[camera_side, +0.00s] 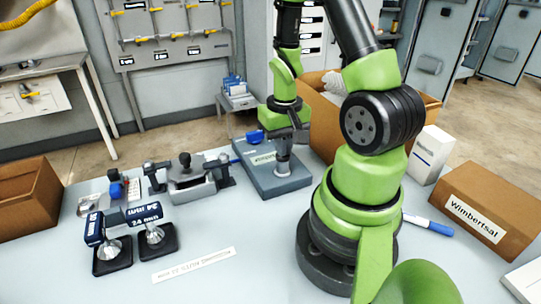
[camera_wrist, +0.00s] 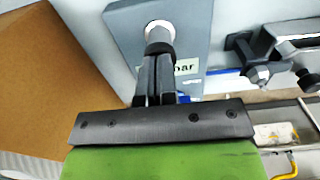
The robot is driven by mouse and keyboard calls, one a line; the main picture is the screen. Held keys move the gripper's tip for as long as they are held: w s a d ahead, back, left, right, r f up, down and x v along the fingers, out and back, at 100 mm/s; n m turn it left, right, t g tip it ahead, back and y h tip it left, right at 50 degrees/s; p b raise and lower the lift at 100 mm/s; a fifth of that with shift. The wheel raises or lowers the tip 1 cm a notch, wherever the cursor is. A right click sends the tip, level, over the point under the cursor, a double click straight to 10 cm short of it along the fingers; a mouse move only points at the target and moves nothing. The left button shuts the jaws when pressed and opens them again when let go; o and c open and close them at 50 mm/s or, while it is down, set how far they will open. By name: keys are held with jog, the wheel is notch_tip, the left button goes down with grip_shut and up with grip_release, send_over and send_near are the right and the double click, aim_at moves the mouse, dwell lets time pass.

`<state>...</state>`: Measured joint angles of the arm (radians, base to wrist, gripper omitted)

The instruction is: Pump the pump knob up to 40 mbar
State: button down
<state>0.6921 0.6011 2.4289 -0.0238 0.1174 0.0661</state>
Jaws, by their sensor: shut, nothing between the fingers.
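The pump is a blue-grey box (camera_side: 270,176) lying on the table in the side view, with a light grey upright post (camera_side: 283,165) on its top. The box also fills the upper middle of the wrist view (camera_wrist: 120,30), where the post (camera_wrist: 157,30) stands just beyond my fingertips. My gripper (camera_side: 286,146) points down over the post, its fingers shut together with nothing between them. In the wrist view the fingertips (camera_wrist: 160,60) line up with the dark top of the post and seem to touch it. A white label (camera_wrist: 188,67) ending in "ar" is partly hidden; no pressure reading is legible.
A clamp-like metal device (camera_side: 187,177) stands left of the pump, and two small stands with blue tags (camera_side: 135,222) sit nearer. A large cardboard box (camera_side: 320,115) is close behind my arm. A box marked Wimbertsal (camera_side: 485,210) lies right.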

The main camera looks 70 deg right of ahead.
jog(key=shift+w+f, duration=0.1)
jog(key=shift+f, duration=0.35)
jog(key=shift+r, duration=3.65)
jog(key=s+a+r+n+t+y, duration=0.2)
jog(key=a+r+n+t, duration=0.3)
jog(key=a+r, duration=1.1)
jog(key=shift+s+a+t, duration=0.2)
jog(key=shift+t, duration=0.8)
jog(key=shift+r, duration=0.1)
